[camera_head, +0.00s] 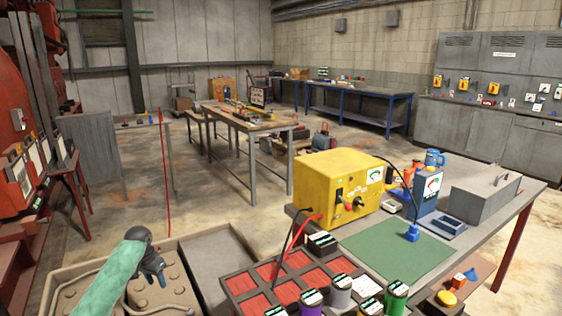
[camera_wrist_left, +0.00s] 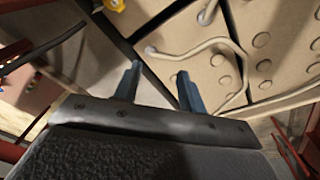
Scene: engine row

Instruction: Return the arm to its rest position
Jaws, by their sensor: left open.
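My left arm with its green sleeve comes in from the lower left in the head view. My left gripper (camera_head: 156,272) hangs at the lower left, above a beige panel with round studs (camera_head: 170,290). In the left wrist view my left gripper (camera_wrist_left: 157,92) shows two blue-grey fingers set apart, with nothing between them. The beige panels and a bent beige pipe (camera_wrist_left: 205,45) lie beyond the fingertips. My right gripper is not in either view.
A grey bench (camera_head: 480,185) at the right bears a yellow box (camera_head: 335,187), a green mat (camera_head: 395,248) and a grey toolbox (camera_head: 485,192). A red-celled tray (camera_head: 240,284) with several coloured canisters stands in front. Open floor (camera_head: 225,188) lies behind.

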